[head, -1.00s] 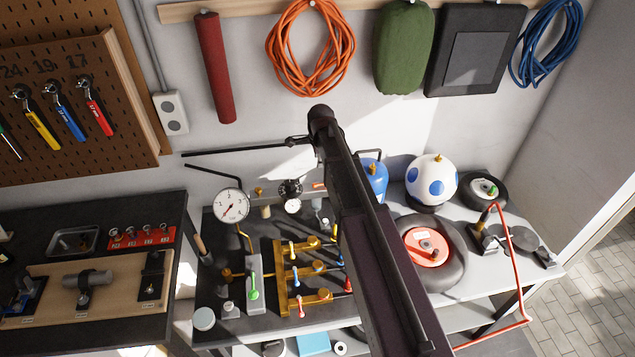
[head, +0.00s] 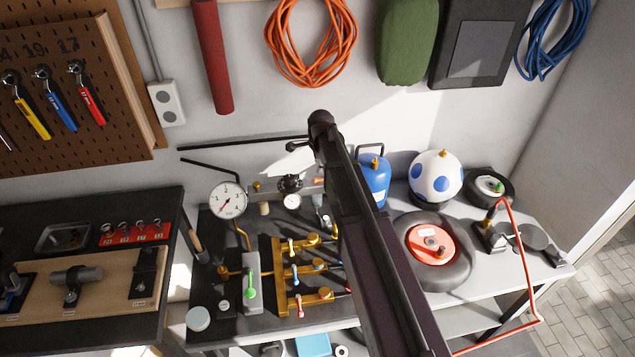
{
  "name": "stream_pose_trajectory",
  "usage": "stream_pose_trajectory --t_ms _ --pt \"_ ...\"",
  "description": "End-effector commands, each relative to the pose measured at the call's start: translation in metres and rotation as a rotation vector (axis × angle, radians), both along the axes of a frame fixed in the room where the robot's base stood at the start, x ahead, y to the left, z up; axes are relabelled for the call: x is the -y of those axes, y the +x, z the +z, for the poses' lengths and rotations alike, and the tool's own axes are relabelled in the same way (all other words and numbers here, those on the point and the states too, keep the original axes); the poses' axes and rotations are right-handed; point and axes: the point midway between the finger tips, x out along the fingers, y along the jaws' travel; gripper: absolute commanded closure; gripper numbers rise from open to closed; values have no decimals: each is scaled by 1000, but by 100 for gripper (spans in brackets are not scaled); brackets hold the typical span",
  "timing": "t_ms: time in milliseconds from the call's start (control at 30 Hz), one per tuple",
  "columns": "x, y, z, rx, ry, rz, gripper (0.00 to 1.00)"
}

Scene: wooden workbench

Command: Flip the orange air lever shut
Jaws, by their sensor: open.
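A brass valve manifold (head: 280,285) lies on the dark bench top left of my arm. Another small orange handle (head: 318,181) shows at the back, close to my arm. I cannot tell for certain which is the orange air lever, nor its exact position.
A grey valve block with a green lever (head: 251,286) and a round pressure gauge (head: 228,200) stand left of the manifold. A blue tank (head: 373,182), a spotted white tank (head: 436,176) and a wheel (head: 458,255) stand right of my arm.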

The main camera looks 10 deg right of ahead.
Motion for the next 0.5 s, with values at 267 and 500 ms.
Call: stream_pose_trajectory --t_ms 267,500 --pt "1 5 -26 0 0 -1 51" --pt "1 8 -44 0 0 -1 51"
